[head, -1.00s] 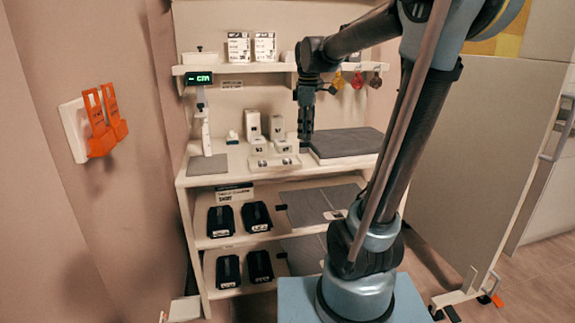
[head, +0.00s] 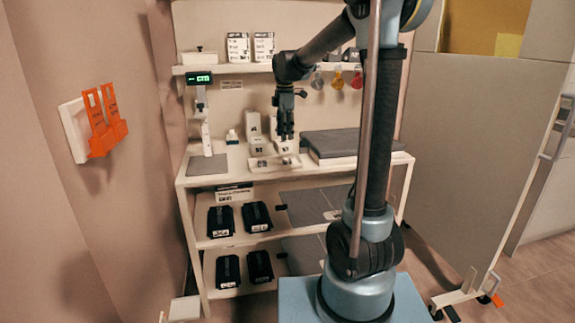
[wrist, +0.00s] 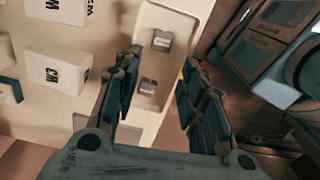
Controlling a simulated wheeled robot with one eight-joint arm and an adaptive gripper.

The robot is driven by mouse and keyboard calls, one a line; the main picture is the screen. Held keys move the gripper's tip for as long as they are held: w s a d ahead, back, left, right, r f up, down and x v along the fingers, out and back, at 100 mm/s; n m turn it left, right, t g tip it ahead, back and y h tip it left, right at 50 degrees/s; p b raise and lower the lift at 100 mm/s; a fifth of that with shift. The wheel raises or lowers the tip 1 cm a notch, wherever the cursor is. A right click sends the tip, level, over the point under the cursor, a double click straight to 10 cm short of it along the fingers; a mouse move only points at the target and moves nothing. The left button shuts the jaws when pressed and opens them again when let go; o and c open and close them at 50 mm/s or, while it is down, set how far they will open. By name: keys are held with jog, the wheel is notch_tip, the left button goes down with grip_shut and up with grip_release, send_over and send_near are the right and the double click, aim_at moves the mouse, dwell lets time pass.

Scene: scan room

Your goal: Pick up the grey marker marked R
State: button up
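Two small grey blocks, with labels too blurred to read, lie in a pale tray (wrist: 150,18) between my fingers in the wrist view. One grey block (wrist: 162,40) is farther up the picture, the other grey block (wrist: 148,86) nearer the fingertips. I cannot tell which is marked R. In the head view the tray (head: 256,169) is at the front of the worktop, and the blocks are tiny there. My gripper (wrist: 160,88) is open and empty, pointing down. In the head view my gripper (head: 284,134) hangs just above the tray, apart from the blocks.
Several white labelled blocks (head: 254,126) stand behind the tray. A scale-like stand with a green display (head: 199,79) is at left, a dark grey slab (head: 333,142) at right. Black bins (head: 220,221) sit on lower shelves. Coloured tags (head: 337,80) hang from the upper shelf.

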aim_at(286, 160)
jog(key=shift+d+f, duration=0.1)
jog(key=shift+f, duration=5.45)
jog(key=c, duration=0.8)
